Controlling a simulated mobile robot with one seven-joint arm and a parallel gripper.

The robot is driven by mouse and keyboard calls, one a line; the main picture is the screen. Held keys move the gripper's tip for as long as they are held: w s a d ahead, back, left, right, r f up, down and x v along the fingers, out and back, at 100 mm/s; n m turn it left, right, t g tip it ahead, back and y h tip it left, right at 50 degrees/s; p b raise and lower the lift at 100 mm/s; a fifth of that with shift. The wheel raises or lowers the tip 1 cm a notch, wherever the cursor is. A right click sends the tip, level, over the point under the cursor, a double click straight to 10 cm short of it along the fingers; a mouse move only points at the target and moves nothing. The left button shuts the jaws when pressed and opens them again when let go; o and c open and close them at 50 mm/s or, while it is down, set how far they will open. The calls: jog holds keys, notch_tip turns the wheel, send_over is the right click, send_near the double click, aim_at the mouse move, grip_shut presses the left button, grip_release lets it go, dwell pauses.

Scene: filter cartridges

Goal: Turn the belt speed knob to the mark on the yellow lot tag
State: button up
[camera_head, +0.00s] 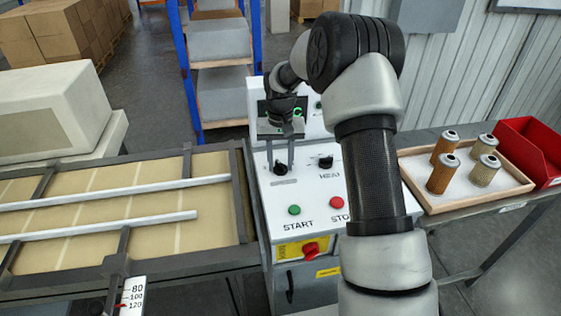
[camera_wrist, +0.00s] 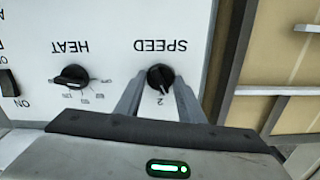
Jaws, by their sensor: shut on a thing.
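The SPEED knob (camera_wrist: 160,77) is a dark round knob on the white control panel, seen upside down in the wrist view. In the head view the same knob (camera_head: 280,168) shows between my fingertips. My gripper (camera_wrist: 161,84) is shut on it, one grey finger on each side. A "2" is printed by the knob; the other scale marks are hidden by the fingers or too small to read. A yellow label (camera_head: 328,272) is on the front of the cabinet, and its text is not legible. I cannot tell whether it is the lot tag.
The HEAT knob (camera_wrist: 74,76) is beside it, with START (camera_head: 294,210) and STOP (camera_head: 337,202) buttons below. A red knob (camera_head: 310,249) sits on a yellow plate. A conveyor (camera_head: 239,180) lies left; a wooden tray (camera_head: 470,200) with several cartridges and a red bin (camera_head: 530,150) stand right.

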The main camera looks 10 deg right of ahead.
aim_at(280, 163)
jog(key=n, duration=0.6)
jog(key=shift+r+n, duration=0.1)
jog(key=shift+n, duration=0.2)
dwell(0.5)
jog(key=o, duration=1)
jog(key=shift+o, duration=0.2)
notch_tip(280, 163, up, 17)
jog(key=shift+r+p, duration=0.2)
jog(key=shift+p, duration=0.2)
